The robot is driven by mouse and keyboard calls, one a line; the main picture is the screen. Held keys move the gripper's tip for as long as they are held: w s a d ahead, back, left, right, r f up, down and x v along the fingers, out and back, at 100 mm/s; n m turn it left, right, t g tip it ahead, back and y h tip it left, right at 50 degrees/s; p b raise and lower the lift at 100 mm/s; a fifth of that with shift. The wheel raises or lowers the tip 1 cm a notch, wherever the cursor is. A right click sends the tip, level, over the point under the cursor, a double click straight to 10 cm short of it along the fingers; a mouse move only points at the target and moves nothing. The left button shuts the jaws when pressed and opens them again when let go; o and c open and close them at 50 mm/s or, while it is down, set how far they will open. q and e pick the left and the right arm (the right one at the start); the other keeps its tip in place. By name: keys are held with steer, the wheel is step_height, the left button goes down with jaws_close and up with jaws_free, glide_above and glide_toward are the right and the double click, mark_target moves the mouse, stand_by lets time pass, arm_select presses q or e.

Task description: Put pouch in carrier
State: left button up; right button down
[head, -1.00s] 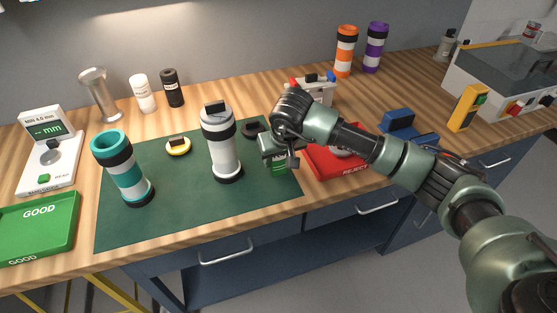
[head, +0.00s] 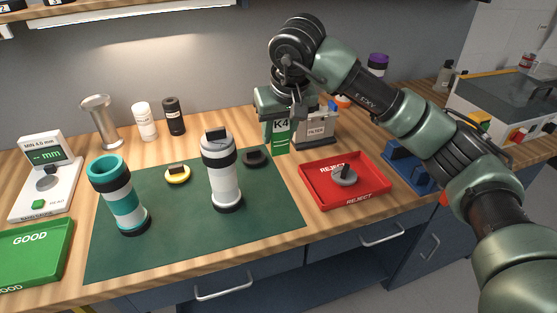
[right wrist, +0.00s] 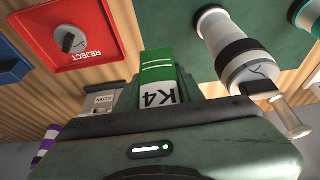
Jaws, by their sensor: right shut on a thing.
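My right gripper (head: 281,108) is shut on a green and white pouch marked K4 (head: 280,136), which hangs upright below it. In the right wrist view the pouch (right wrist: 158,80) sticks out beyond the gripper. A teal and white carrier (head: 123,203) stands on the left of the green mat, and its top looks open. A white and grey carrier (head: 223,182) with black bands stands at the mat's middle, with a dark piece on top. It also shows in the right wrist view (right wrist: 232,45). The pouch is right of and behind both carriers, apart from them. My left gripper is not in view.
A yellow cap (head: 177,175) and a black cap (head: 255,158) lie on the green mat (head: 180,245). A red REJECT tray (head: 320,198) holds a grey cap (head: 343,176). A filter box (head: 316,132) stands beside the pouch. A green GOOD tray (head: 35,255) is at left.

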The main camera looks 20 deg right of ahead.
steer(key=shift+r, duration=1.55)
